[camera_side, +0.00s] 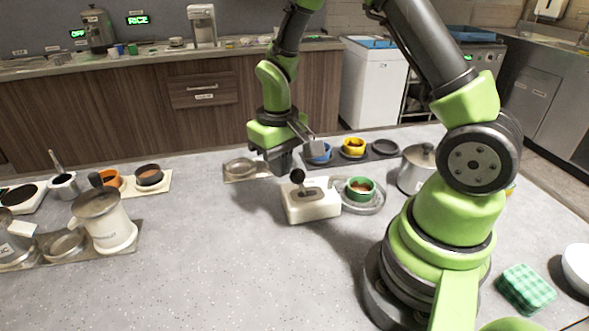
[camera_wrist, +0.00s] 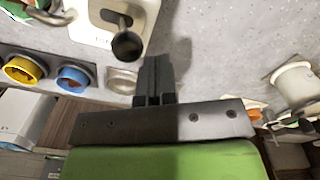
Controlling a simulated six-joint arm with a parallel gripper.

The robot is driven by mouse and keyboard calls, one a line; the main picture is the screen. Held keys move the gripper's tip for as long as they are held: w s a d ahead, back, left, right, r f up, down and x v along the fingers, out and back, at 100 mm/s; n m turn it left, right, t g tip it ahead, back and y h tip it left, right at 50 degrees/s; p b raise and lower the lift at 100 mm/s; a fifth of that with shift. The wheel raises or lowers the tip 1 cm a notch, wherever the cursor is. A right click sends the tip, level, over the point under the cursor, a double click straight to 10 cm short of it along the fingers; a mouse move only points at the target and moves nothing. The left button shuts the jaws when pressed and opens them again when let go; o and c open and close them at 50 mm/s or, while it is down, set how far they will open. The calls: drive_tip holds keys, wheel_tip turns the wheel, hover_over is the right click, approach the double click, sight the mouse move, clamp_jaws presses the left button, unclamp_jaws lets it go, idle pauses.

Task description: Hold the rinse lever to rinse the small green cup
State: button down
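The small green cup (camera_side: 360,190) sits upright on a round grey metal dish, with something brown inside; part of it shows at the top left edge of the wrist view (camera_wrist: 22,12). To its left is the white rinser block (camera_side: 312,204). Its rinse lever (camera_side: 297,176) has a round black knob, which also shows in the wrist view (camera_wrist: 127,46). My gripper (camera_side: 282,168) is above the counter, just left of and behind the knob. In the wrist view its fingers (camera_wrist: 156,62) are together with nothing seen between them, beside the knob and apart from it.
Blue (camera_side: 318,153) and yellow (camera_side: 353,147) cups stand on a dark strip behind the rinser. A shallow dish (camera_side: 240,166) lies to the left of my gripper. A lidded pot (camera_side: 416,170) stands right of the green cup. The counter's front middle is clear.

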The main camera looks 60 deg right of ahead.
sight(297, 170)
drive_tip(key=shift+f, duration=1.45)
drive_tip(key=shift+s+d, duration=1.25)
drive_tip(key=shift+d, duration=0.05)
drive_tip(key=shift+w+a, duration=0.1)
drive_tip(key=shift+w+a, duration=1.75)
wheel_tip(297, 170, up, 8)
